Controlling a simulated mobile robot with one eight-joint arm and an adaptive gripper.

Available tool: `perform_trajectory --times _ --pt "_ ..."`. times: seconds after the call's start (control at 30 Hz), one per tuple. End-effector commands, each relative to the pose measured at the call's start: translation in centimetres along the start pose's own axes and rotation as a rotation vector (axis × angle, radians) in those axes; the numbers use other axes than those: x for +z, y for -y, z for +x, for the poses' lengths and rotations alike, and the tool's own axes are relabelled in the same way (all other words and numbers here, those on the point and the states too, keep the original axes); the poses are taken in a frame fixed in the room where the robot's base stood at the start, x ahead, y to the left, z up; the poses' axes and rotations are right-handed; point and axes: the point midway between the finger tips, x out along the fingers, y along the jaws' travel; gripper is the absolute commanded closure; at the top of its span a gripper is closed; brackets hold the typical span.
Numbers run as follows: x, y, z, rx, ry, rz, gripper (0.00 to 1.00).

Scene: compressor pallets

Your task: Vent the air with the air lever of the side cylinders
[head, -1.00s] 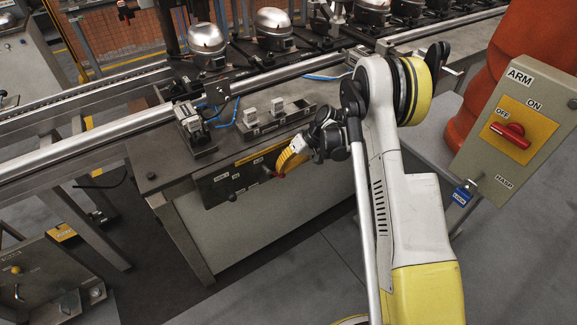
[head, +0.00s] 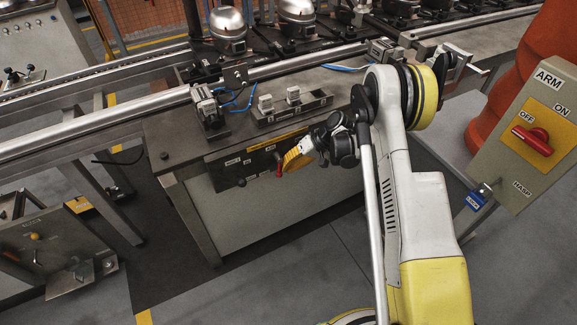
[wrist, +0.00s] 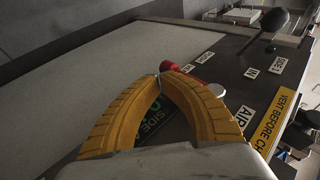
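The red air lever (head: 279,165) is on the front panel (head: 228,170) of the grey bench. In the wrist view the red lever (wrist: 171,66) shows just beyond my fingertips, partly hidden by the right finger. A white round hub sits beside it, with an "AIR" label (wrist: 246,117) close by. My gripper (head: 287,165) is at the panel, immediately right of the lever in the head view. In the wrist view the yellow fingers of my gripper (wrist: 164,75) converge with their tips almost together. I cannot tell whether they touch or hold the lever.
A black-knobbed lever (wrist: 272,20) stands farther along the panel. A yellow "VENT BEFORE" strip (wrist: 275,120) runs along its edge. A small block with two pale switches (head: 290,108) and a clamp unit (head: 208,108) stand on the bench. An "ARM" switch box (head: 520,150) is at right. Floor in front is clear.

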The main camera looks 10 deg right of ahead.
Motion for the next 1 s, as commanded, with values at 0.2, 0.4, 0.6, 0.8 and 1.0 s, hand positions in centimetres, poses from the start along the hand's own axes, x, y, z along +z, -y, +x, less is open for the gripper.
perform_trajectory --times 0.2,0.4,0.6,0.8,1.0 --pt "0.1 0.1 0.3 0.001 0.001 -0.001 1.0" --pt "0.1 0.1 0.3 0.001 0.002 -0.001 1.0" --pt "0.2 0.1 0.3 0.001 0.003 -0.001 1.0" --pt "0.1 0.1 -0.6 0.001 0.002 -0.001 1.0" --pt "0.1 0.1 -4.5 0.001 -0.001 0.001 1.0"
